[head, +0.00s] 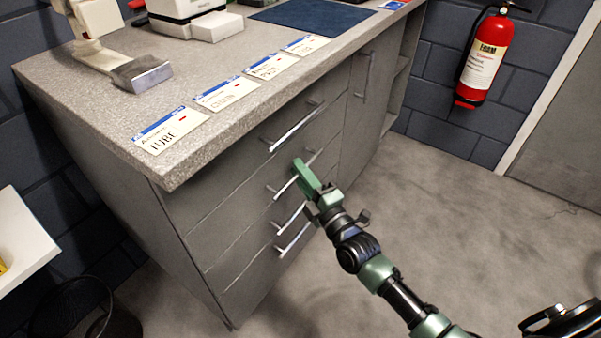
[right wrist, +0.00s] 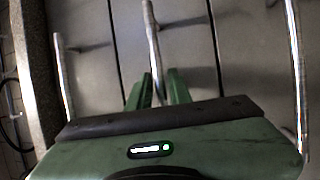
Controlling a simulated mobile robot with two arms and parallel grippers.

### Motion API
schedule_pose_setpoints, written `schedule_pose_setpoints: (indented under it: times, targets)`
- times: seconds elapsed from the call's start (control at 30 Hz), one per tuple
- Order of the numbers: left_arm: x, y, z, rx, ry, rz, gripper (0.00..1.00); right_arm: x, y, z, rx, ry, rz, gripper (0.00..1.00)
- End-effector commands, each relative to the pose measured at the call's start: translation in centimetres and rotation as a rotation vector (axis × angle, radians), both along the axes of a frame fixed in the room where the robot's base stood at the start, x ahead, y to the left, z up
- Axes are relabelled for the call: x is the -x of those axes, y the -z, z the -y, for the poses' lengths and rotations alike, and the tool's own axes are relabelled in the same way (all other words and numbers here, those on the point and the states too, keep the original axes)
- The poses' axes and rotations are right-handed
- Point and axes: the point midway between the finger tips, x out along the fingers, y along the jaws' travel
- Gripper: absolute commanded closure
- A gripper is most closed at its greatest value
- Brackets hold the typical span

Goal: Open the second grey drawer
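The grey drawer unit has several stacked drawers, and their fronts look flush. The second grey drawer (head: 240,214) sits below the top one, and its bar handle (head: 283,188) shows in the head view. My right gripper (head: 300,170) is at this handle. The finger contact itself is partly hidden. My left gripper is not in view.
The top drawer's handle (head: 295,128) is above, and the third drawer's handle (head: 290,218) is close below. The speckled countertop (head: 215,148) overhangs the drawers and carries several label cards. The floor (head: 470,240) in front is clear. A fire extinguisher (head: 486,60) hangs on the far wall.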

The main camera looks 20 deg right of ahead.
Motion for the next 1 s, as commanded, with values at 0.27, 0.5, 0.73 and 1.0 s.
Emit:
schedule_pose_setpoints:
  times: [0.27,0.5,0.73,1.0]
  targets:
    - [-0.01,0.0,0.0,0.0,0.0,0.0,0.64,0.03,0.03,0.01,0.0,0.0,0.0,1.0]
    - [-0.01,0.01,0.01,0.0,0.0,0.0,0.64,0.05,0.04,0.01,0.0,0.0,-0.001,1.0]
    - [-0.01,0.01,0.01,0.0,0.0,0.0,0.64,0.06,0.06,0.02,0.0,0.0,-0.001,1.0]
    - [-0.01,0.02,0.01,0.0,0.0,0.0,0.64,0.06,0.07,0.02,0.0,0.0,-0.001,1.0]
